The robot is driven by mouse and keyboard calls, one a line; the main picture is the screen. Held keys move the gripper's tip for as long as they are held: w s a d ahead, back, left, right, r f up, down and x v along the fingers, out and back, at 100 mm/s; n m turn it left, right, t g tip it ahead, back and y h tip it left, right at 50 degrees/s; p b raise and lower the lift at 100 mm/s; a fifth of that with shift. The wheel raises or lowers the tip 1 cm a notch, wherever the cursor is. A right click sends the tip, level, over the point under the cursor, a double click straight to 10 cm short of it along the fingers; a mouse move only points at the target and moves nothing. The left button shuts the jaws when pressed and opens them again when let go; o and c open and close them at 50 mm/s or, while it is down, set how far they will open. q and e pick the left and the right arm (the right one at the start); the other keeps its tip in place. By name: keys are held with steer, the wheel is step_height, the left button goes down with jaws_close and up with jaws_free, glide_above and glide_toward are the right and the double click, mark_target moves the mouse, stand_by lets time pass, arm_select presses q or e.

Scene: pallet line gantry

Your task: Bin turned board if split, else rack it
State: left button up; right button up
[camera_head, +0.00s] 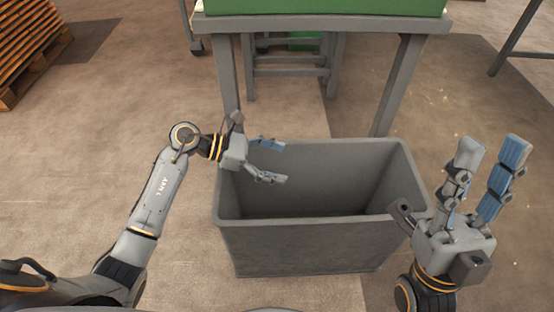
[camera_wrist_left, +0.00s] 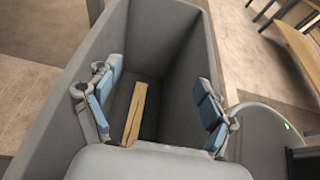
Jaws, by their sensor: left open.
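A wooden board (camera_wrist_left: 134,112) lies inside the grey bin (camera_wrist_left: 185,75) in the left wrist view, low down between my finger pads. A thin dark line runs along part of it; I cannot tell whether this is a split. The board is hidden in the head view, where the bin (camera_head: 300,245) stands in the middle. My left gripper (camera_head: 283,161) is open and empty over the left part of the bin's opening. My right gripper (camera_head: 495,140) is open and empty, fingers upward, just right of the bin. No rack is identifiable.
A grey-legged table (camera_head: 400,85) with a green top (camera_head: 320,25) stands behind the bin. A stack of wooden pallets (camera_head: 25,45) is at the far left. Floor left of the bin is clear apart from my arm.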

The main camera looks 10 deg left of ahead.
arm_select(q)
steer(key=shift+a, duration=0.15)
steer(key=v, duration=1.1)
steer(key=shift+s+a+r, duration=0.15)
steer(key=shift+a+r, duration=0.1)
stand_by(0.3)
steer(key=shift+a, duration=0.1)
